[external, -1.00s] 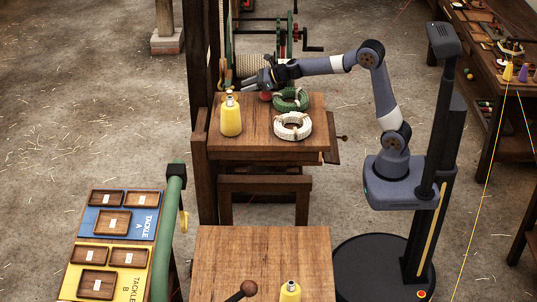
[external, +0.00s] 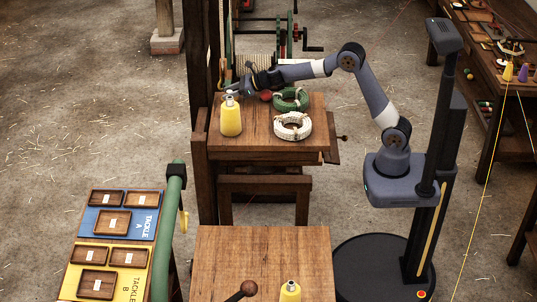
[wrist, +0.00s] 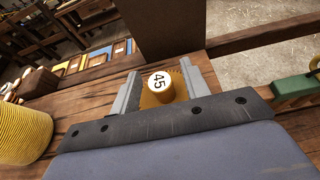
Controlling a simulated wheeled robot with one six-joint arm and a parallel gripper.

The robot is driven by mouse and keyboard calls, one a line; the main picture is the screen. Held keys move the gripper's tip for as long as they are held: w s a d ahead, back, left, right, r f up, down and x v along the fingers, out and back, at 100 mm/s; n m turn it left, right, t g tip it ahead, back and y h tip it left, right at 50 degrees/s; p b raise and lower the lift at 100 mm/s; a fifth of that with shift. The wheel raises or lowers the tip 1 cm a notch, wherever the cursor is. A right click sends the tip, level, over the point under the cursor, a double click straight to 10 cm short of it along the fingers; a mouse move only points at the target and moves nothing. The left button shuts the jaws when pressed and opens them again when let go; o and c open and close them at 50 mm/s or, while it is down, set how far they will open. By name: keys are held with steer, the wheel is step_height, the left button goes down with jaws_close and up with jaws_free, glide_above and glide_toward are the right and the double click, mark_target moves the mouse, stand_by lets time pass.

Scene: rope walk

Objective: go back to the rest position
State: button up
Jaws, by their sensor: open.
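My gripper (external: 231,90) is over the far left corner of the wooden bench (external: 265,145), just behind a yellow spool (external: 230,118). In the wrist view its two grey fingers (wrist: 160,85) stand apart. Between them shows a small yellow-orange piece with a white top marked 45 (wrist: 160,84). There is a visible gap beside it, and nothing looks gripped. The ribbed yellow spool also shows at the left edge of the wrist view (wrist: 22,135). My arm reaches left from its column, over the bench.
A green rope coil (external: 291,99), a white rope coil (external: 293,126) and a red ball (external: 266,96) lie on the bench. A dark post (external: 201,90) stands at its left. The tackle board (external: 115,240) and a second table (external: 260,255) are nearer the camera. Floor at left is open.

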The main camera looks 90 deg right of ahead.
steer(key=b+v, duration=0.2)
steer(key=v, duration=1)
steer(key=shift+s+r, duration=0.15)
steer(key=x, duration=0.4)
steer(key=p+x, duration=0.1)
steer(key=x, duration=0.7)
steer(key=shift+w+f, duration=0.25)
steer(key=shift+f, duration=0.25)
step_height(320, 180, up, 11)
steer(key=p, duration=0.5)
steer(key=s+d+m+h, duration=0.4)
steer(key=s+d, duration=0.7)
steer(key=s, duration=0.4)
steer(key=s+d+f+m+g+h+b, duration=0.1)
steer(key=s+f, duration=0.3)
steer(key=s, duration=0.5)
steer(key=s+d+f+m+g+h+b, duration=0.1)
steer(key=s+d+f+m+h+b, duration=0.1)
steer(key=s, duration=0.6)
steer(key=shift+s+d+f+g+h, duration=0.3)
steer(key=shift+s+d+f+h, duration=0.15)
steer(key=shift+d+f, duration=0.7)
steer(key=shift+r, duration=0.1)
